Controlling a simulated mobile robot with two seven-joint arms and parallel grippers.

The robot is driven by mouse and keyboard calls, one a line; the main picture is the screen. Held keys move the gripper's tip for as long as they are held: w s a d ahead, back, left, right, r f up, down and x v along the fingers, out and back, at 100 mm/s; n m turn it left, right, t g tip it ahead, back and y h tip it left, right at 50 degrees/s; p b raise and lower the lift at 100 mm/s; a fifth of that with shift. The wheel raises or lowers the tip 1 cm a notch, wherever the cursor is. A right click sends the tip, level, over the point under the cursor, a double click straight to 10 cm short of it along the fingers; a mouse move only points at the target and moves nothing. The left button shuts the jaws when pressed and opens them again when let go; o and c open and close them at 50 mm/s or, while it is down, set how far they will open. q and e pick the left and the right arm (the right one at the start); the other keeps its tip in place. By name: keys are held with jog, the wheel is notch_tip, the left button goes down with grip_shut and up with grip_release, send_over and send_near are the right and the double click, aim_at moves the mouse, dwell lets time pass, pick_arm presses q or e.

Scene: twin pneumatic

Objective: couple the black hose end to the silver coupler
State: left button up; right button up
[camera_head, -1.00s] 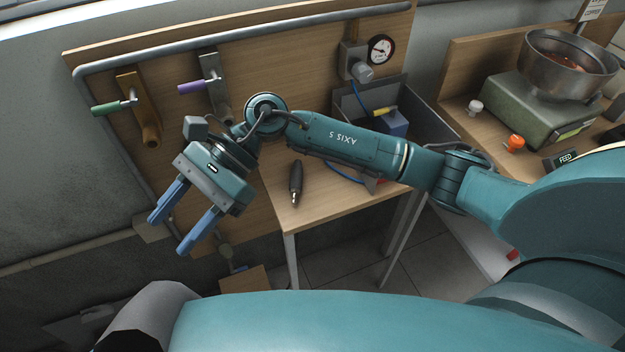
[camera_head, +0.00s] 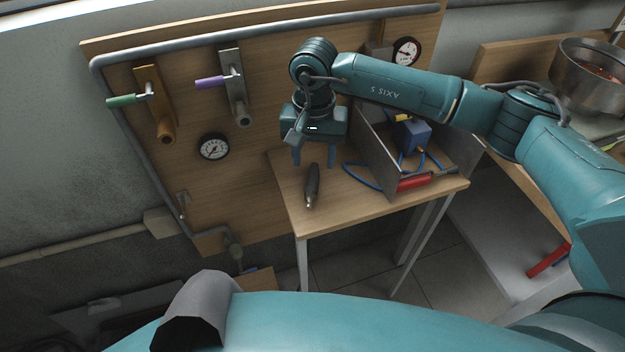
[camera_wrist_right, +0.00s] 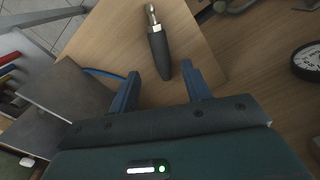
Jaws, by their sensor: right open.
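The black hose end (camera_head: 312,183) lies on the small wooden table, its silver tip toward the table's front edge. It also shows in the right wrist view (camera_wrist_right: 157,45), tip pointing away from the gripper. My right gripper (camera_head: 314,158) is open, fingers pointing down, over the table at the hose end's rear. In the right wrist view the black rear end appears between the open fingertips (camera_wrist_right: 160,70); nothing is gripped. The silver coupler (camera_head: 242,115) hangs on the wooden board below a purple-handled valve, left of the gripper. My left gripper is out of view.
A brass coupler (camera_head: 165,130) with a green handle (camera_head: 121,100) is left of the silver one. A gauge (camera_head: 213,147) sits below them. A grey bin (camera_head: 375,155) with a blue block (camera_head: 414,135) and blue hose stands right of the hose end.

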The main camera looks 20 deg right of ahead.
aim_at(312, 176)
jog(key=shift+w+a+f+p, duration=0.1)
jog(key=shift+f+p, duration=0.35)
jog(key=shift+f, duration=2.35)
jog(key=shift+c, duration=0.2)
grip_shut()
